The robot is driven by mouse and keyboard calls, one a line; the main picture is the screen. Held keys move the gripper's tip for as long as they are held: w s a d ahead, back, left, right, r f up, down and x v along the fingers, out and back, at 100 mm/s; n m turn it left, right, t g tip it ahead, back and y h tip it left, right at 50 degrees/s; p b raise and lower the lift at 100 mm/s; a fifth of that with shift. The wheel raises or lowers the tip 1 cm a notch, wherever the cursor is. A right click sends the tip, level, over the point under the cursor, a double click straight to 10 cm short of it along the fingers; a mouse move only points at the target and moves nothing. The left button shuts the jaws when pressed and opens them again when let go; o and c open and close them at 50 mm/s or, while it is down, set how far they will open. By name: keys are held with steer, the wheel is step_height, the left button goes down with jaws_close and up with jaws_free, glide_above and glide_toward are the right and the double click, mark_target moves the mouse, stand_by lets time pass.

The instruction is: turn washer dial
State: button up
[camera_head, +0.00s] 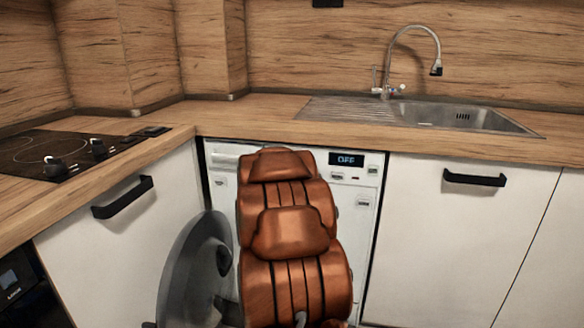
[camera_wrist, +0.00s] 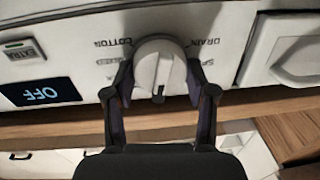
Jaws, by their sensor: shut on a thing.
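The washer (camera_head: 366,215) is a white front-loader under the wooden counter, and its display (camera_head: 346,159) reads OFF. In the wrist view the white round dial (camera_wrist: 158,62) sits on the control panel, with cycle words printed around it, partly covered. My gripper (camera_wrist: 158,82) is shut on the dial, one dark finger on each side. A dark pointer mark shows on the dial's edge that faces my gripper. The display also shows in the wrist view (camera_wrist: 41,92), upside down. In the head view my arm hides the dial, my gripper and much of the washer front.
A grey round washer door (camera_head: 190,275) stands out open at the left of the washer. The detergent drawer (camera_wrist: 285,55) is beside the dial in the wrist view. A hob (camera_head: 62,153) is at left, a sink (camera_head: 460,117) at right. White cabinets (camera_head: 460,245) flank the washer.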

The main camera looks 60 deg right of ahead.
steer(key=m+b, duration=0.1)
steer(key=m, duration=0.4)
stand_by(0.5)
steer(key=o, duration=1.2)
steer(key=v, duration=0.7)
steer(key=shift+s+a+f, duration=0.15)
steer(key=shift+a+f, duration=0.05)
steer(key=shift+a, duration=0.05)
